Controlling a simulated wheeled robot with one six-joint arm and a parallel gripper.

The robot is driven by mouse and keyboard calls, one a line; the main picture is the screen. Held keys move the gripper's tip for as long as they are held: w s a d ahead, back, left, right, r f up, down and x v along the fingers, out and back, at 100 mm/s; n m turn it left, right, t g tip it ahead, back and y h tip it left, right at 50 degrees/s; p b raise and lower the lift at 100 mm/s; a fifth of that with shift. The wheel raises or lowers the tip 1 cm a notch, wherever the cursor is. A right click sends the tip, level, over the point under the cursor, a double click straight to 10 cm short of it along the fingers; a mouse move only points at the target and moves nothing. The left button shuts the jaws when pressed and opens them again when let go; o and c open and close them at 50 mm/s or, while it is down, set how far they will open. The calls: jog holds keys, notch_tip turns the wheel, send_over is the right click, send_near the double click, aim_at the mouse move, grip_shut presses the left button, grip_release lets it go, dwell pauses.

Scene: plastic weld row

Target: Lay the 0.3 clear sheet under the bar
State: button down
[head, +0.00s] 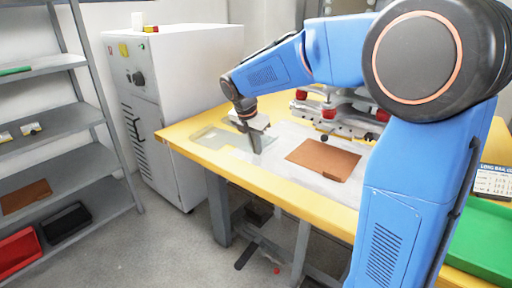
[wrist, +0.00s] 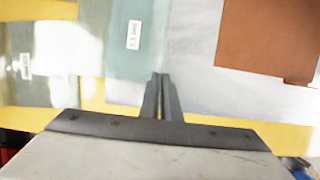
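The 0.3 clear sheet (wrist: 121,50) is a pale blue-green see-through sheet with a white label, in the upper middle of the wrist view. My gripper (wrist: 161,76) has its two fingers close together, with the tips at the near edge of this sheet by its right corner, and looks shut on that edge. In the head view my gripper (head: 258,150) points down over the left part of the table. The bar (head: 345,127) belongs to the welder with red knobs at the back of the table. How far the sheet is off the table is unclear.
A brown sheet (head: 323,159) lies on the table in front of the welder; it also shows in the wrist view (wrist: 265,40). Another labelled clear sheet (wrist: 28,80) lies at the left. A white cabinet (head: 178,95) and grey shelves (head: 62,121) stand left of the yellow-edged table (head: 285,192).

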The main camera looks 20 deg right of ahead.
jog(key=shift+r, duration=0.6)
dwell(0.4)
jog(key=shift+s, duration=0.1)
